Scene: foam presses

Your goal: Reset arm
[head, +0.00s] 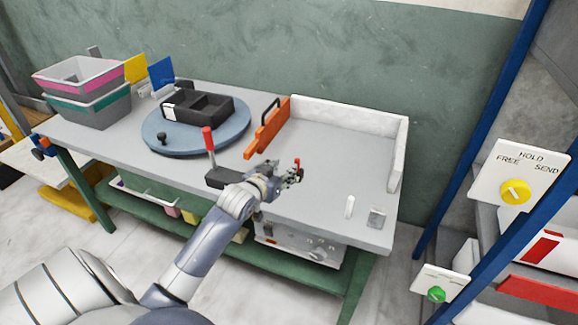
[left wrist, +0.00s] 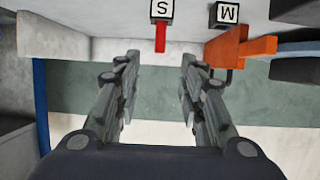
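My left arm reaches in from the lower left in the head view. Its left gripper (head: 288,174) is over the front middle of the grey workbench (head: 330,155). In the left wrist view the two fingers of the left gripper (left wrist: 160,70) stand apart with nothing between them. A red bar (left wrist: 160,38) under a white block marked S (left wrist: 162,9) shows beyond the fingertips, apart from them. A small red piece (head: 297,163) shows by the fingertips in the head view. My right gripper is in neither view.
An orange guard (head: 268,128) stands behind the gripper. A red-handled lever (head: 209,140) stands close to the arm. Stacked grey bins (head: 85,105) are far left. The bench's right part is mostly clear.

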